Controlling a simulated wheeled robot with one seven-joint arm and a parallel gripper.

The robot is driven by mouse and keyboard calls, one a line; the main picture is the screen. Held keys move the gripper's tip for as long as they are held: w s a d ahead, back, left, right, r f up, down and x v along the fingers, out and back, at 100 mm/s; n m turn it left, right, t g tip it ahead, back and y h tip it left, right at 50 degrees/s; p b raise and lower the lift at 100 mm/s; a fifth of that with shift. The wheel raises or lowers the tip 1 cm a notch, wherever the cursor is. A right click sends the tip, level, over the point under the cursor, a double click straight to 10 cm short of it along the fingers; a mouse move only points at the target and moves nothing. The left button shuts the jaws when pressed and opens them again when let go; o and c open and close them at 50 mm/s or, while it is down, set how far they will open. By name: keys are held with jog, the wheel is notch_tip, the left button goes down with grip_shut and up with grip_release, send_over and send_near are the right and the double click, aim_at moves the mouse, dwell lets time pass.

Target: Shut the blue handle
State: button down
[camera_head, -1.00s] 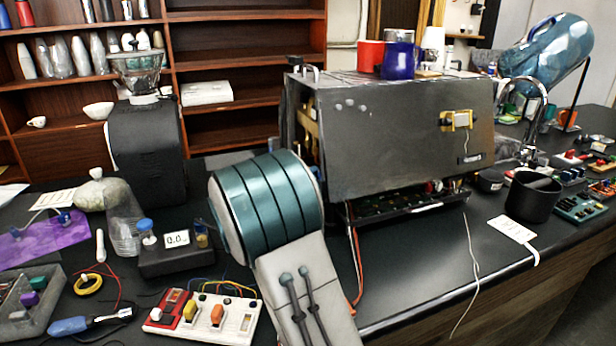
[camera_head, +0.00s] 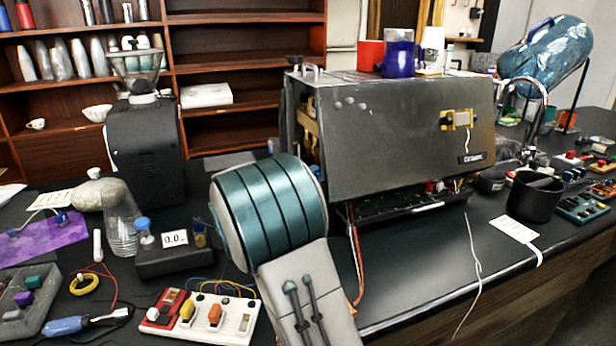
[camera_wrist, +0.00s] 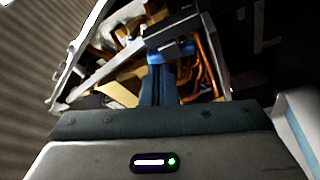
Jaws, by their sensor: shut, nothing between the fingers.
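The blue handle (camera_wrist: 174,50) shows in the wrist view as a small bright blue piece at the open side of the brewer, just beyond my fingertips. My gripper (camera_wrist: 164,72) is shut and empty, with its dark fingers close together, pointing at the blue handle. I cannot tell whether the fingertips touch it. The grey metal brewer (camera_head: 400,125) stands on the counter in the head view. The blue handle and my gripper are hidden there, behind the brewer and my arm.
A red cup (camera_head: 370,54) and a blue mug (camera_head: 397,55) stand on the brewer. A black grinder (camera_head: 146,150) is left of it and a black pot (camera_head: 535,198) right. Copper-coloured tubes (camera_wrist: 208,62) lie near my fingers. The counter's front right is mostly clear.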

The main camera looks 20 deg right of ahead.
jog(key=shift+s+m+h+b, duration=0.2)
jog(key=shift+m+h+b, duration=0.3)
jog(key=shift+m+b, duration=1.75)
dwell(0.3)
